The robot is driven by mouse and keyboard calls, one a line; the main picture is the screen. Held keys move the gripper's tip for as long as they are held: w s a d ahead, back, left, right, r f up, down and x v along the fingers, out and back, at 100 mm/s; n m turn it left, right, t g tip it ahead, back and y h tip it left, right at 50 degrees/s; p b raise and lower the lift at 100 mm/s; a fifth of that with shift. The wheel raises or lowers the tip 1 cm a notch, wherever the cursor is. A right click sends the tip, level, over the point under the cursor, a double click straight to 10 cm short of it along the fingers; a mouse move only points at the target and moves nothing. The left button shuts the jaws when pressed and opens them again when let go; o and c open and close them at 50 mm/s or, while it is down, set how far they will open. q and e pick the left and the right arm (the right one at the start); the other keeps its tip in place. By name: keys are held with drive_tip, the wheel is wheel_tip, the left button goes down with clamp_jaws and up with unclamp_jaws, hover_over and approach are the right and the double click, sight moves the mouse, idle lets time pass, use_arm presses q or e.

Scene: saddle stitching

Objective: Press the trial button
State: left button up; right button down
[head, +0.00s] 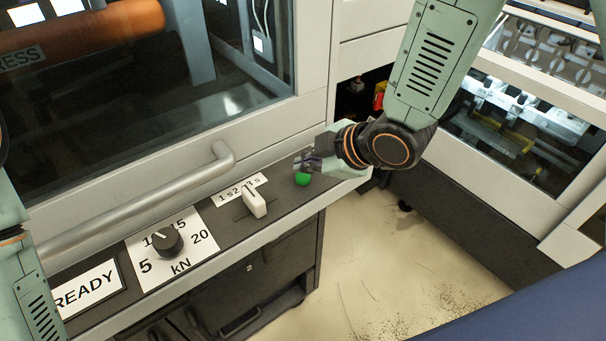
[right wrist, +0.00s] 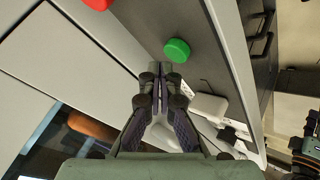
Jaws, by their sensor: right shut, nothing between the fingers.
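The green button (head: 303,179) sits on the dark control panel near its right end. It also shows in the right wrist view (right wrist: 177,50), just beyond the fingertips. My right gripper (head: 307,162) is shut and empty, close to the green button; in the head view its fingers are right behind and above it. In the right wrist view the shut fingertips (right wrist: 152,68) point just left of and below the button, with a small offset in the picture. I cannot tell whether they touch. My left gripper is not in view; only part of my left arm shows at the left edge.
The panel (head: 285,195) also carries a white slide lever (head: 254,201), a kN knob (head: 167,240) and a READY label (head: 86,289). A handrail bar (head: 140,204) runs behind them. A red part (right wrist: 98,4) shows at the top of the wrist view.

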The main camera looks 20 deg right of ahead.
drive_tip(key=shift+s+f, duration=0.15)
drive_tip(key=shift+f, duration=0.15)
drive_tip(key=shift+f, duration=0.1)
idle(0.4)
drive_tip(key=shift+f+b, duration=0.45)
drive_tip(key=shift+b, duration=0.05)
idle(0.4)
drive_tip(key=shift+r, duration=0.15)
drive_tip(key=shift+r+p, duration=0.85)
drive_tip(key=shift+p, duration=0.05)
